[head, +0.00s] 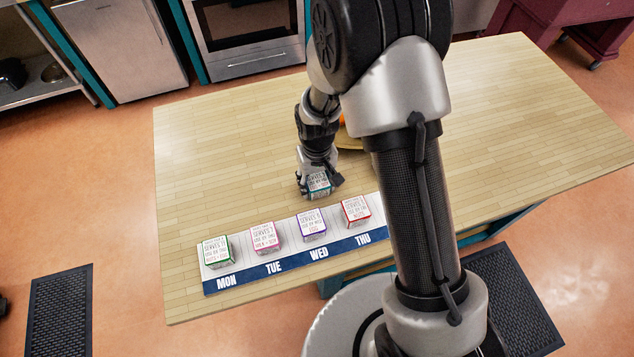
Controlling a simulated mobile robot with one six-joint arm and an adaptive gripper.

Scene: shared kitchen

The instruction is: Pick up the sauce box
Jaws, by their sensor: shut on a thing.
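In the head view, my gripper (319,183) is shut on a small box with a teal edge (319,186) and a white printed top. The box is over the wooden table, behind the row of boxes on the mat. My fingers cover its sides, and I cannot tell whether it touches the table. The print is too small to tell whether it names sauce. Four-sided boxes with similar white printed tops stand on the mat: a green-edged box (216,251), a pink-edged box (265,238), a purple-edged box (311,224) and a red-edged box (356,211).
The white and blue mat (247,279) reads MON, TUE, WED, THU along the front of the wooden table (220,150). A plate (349,141) with something orange is partly hidden behind my arm. The table's left and back areas are clear. My arm hides the mat's right end.

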